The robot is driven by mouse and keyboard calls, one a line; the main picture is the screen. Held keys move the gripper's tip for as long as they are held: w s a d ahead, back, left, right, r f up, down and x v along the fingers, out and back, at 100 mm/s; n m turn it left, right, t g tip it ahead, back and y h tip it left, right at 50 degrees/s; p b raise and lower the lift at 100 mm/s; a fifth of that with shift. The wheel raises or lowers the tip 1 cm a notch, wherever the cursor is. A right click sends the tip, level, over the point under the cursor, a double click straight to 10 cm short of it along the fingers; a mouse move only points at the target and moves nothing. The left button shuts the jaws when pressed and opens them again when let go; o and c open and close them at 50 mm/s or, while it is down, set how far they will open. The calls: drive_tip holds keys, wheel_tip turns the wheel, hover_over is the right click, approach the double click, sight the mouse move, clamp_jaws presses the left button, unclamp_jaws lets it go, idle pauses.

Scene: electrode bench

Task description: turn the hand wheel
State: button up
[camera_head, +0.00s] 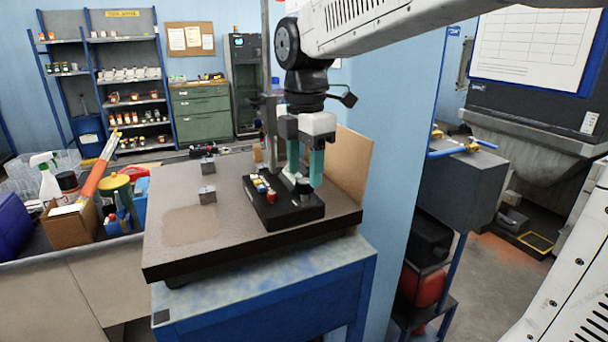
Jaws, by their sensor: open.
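My gripper (304,178) points down over a black bench device (288,213), with its two teal fingers apart. The device sits on the brown bench top and carries small yellow and pale parts and a red knob (271,196) at its left. A small pale metal part shows low between and behind the fingers. I cannot tell whether the fingers touch it. I cannot make out the hand wheel for certain. It may be hidden behind the fingers or too small to tell.
The bench top (225,245) is clear at its front left. Two small metal blocks (207,195) stand left of the device. A grey upright post (270,130) rises behind it. A tan board (347,165) and a blue wall panel (400,150) stand close on the right.

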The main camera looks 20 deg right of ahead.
drive_tip(key=shift+f, duration=1)
drive_tip(key=c, duration=1)
drive_tip(key=shift+m, duration=0.4)
